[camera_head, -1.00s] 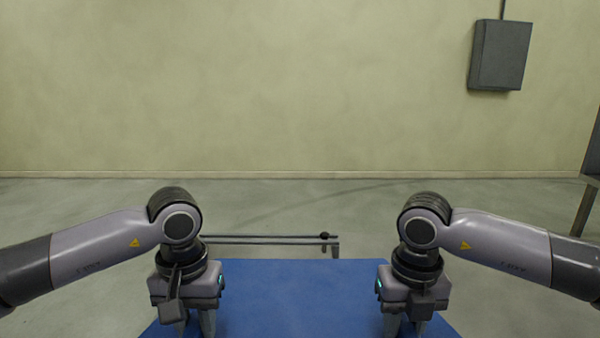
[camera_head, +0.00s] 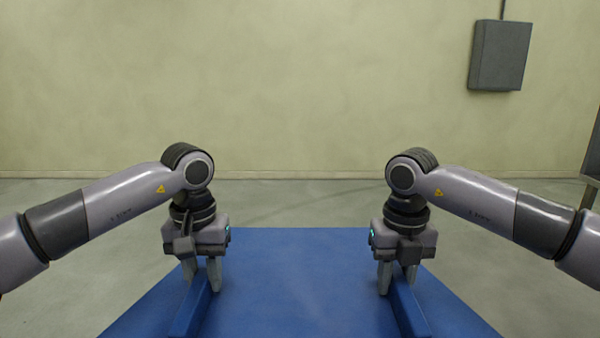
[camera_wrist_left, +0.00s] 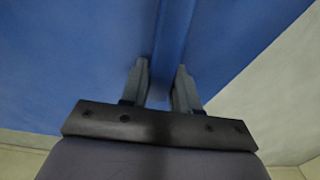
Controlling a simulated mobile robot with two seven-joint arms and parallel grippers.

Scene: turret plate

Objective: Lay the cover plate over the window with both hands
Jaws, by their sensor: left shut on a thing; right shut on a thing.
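The cover plate (camera_head: 300,285) is a wide flat blue sheet, seen in the head view with its far edge level and its near part cut off by the frame. A raised blue bar runs along its left side (camera_head: 191,312) and another along its right side (camera_head: 408,312). My left gripper (camera_head: 202,283) is shut on the left bar, whose strip also passes between the fingers in the left wrist view (camera_wrist_left: 162,66). My right gripper (camera_head: 397,281) is shut on the right bar. The window is not visible in either view.
Bare grey floor (camera_head: 300,200) lies beyond the plate, up to a pale wall (camera_head: 250,80). A grey box (camera_head: 500,55) hangs on the wall at upper right. Part of a dark stand (camera_head: 592,165) shows at the right edge.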

